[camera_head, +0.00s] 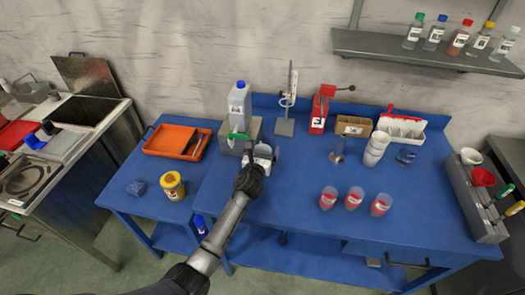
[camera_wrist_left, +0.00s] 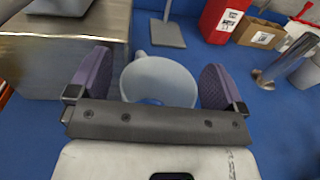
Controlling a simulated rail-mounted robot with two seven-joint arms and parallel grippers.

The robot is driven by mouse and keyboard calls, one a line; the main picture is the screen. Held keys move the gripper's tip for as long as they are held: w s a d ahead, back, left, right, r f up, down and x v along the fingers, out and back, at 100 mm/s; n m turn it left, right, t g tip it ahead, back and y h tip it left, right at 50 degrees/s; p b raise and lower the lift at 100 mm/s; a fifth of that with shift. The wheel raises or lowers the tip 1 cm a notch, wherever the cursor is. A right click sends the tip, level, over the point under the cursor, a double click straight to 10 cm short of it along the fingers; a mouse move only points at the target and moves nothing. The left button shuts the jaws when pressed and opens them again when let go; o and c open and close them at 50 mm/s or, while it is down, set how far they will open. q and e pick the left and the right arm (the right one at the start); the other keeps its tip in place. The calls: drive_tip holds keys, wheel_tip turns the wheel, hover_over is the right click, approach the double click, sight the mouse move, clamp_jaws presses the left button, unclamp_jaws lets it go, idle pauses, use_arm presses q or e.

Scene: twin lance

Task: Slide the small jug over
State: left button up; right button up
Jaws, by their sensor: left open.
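The small jug (camera_head: 263,151) is pale white-grey and stands upright on the blue bench (camera_head: 300,232), just right of a grey metal block. In the left wrist view the jug (camera_wrist_left: 160,78) shows its round open mouth, with a small projection at its upper left. My left gripper (camera_head: 261,160) reaches in from the front. Its purple-padded fingers (camera_wrist_left: 157,82) are open, one on each side of the jug; I cannot tell whether either touches it. The gripper body hides the jug's near lower part. My right gripper is not in view.
A metal block (camera_wrist_left: 65,55) stands close left, with a blue-capped canister (camera_head: 239,105) above it. A stand (camera_head: 285,125) and red device (camera_head: 319,112) are behind. Red-filled cups (camera_head: 353,198) stand right. An orange tray (camera_head: 172,138) and yellow jar (camera_head: 172,187) are left.

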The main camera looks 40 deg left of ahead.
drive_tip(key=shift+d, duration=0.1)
use_arm(q)
drive_tip(key=shift+c, duration=0.7)
drive_tip(key=c, duration=0.9)
drive_tip(key=shift+w+d, duration=0.1)
drive_tip(key=shift+d, duration=0.5)
drive_tip(key=shift+w+d+b, duration=0.15)
drive_tip(key=shift+d+b, duration=0.45)
drive_tip(key=shift+d, duration=2.1)
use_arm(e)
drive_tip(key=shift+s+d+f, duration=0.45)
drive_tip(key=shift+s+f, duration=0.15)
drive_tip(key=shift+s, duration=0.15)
use_arm(q)
drive_tip(key=o, duration=1)
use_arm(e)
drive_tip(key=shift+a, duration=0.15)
